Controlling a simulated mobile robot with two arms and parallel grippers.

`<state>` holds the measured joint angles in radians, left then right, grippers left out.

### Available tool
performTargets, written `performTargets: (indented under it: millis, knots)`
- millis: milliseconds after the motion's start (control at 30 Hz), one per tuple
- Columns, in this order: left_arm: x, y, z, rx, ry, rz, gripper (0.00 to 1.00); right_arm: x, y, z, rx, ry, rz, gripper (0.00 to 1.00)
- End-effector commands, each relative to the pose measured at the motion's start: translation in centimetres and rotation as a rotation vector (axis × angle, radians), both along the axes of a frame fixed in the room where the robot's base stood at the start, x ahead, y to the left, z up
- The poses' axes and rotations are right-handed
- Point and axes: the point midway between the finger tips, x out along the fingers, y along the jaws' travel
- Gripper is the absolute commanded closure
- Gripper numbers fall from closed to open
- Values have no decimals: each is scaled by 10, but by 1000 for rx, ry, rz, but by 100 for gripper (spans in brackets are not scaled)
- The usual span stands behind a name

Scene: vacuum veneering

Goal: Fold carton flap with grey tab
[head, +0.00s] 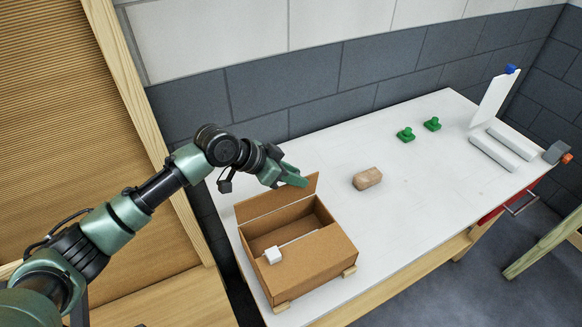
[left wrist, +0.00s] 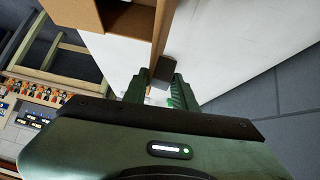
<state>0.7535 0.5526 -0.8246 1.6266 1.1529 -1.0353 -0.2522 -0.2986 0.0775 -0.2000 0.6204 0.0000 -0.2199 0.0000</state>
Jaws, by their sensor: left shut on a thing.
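An open brown carton (head: 318,262) stands on the white table. Its far flap (head: 262,205) stands up, tilted. My left gripper (head: 296,181) is at the right end of that flap's top edge. In the left wrist view, a dark grey tab (left wrist: 168,68) lies at the fingertips of my left gripper (left wrist: 160,86), and the gripper is shut on it. In the head view the fingers hide this tab. My right gripper is out of view.
A tan block (head: 367,179) lies right of the carton. Two green knobbed pieces (head: 405,135) (head: 432,124) stand farther back. White bars (head: 505,147) and an upright white panel (head: 494,95) are at the far right end. The tabletop (head: 440,180) between is clear.

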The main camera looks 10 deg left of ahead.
Motion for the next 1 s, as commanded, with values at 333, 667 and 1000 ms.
performTargets:
  millis: [333, 667, 1000]
  knots:
    - [-23, -16, -8, -6, 31, -15, 100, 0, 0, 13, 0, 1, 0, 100]
    - [-28, -18, -12, -4, 33, -13, 100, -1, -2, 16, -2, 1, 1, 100]
    - [-28, -18, -12, -3, 33, -12, 100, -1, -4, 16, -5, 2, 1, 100]
